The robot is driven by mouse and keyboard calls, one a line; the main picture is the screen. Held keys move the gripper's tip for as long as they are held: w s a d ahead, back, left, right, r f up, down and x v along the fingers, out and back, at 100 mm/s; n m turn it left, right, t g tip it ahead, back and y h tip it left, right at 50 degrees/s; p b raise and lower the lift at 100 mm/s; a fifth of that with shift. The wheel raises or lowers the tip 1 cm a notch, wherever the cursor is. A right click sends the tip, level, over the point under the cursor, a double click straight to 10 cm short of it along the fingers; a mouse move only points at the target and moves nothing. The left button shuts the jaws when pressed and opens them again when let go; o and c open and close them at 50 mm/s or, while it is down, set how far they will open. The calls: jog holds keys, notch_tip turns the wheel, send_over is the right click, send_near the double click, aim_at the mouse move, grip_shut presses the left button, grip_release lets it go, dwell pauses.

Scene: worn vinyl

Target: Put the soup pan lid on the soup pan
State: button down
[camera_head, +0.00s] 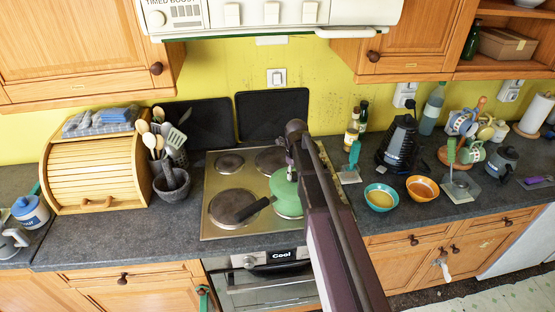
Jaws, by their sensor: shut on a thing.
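The soup pan (253,209) is on the stove, with its long black handle pointing to the lower left. A green round surface at the handle's end looks like the soup pan lid (281,187). My gripper (291,174) points down over this green surface and is shut on the lid, apparently at its top. My arm covers the right side of the pan and lid. I cannot tell whether the lid rests on the pan or is held just above it.
The steel stove top (215,190) has bare burners left of and behind the pan. A stone mortar (171,190) stands to its left. A turquoise bowl (380,197), an orange bowl (422,188) and a black kettle (398,143) stand to the right. A range hood (270,18) hangs above.

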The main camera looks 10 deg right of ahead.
jog(key=shift+c, duration=1)
grip_release()
jog(key=shift+r+p, duration=0.25)
jog(key=shift+p, duration=0.05)
jog(key=shift+r+p, duration=3.5)
jog(key=shift+r, duration=0.05)
jog(key=shift+r, duration=0.2)
jog(key=shift+f, duration=0.1)
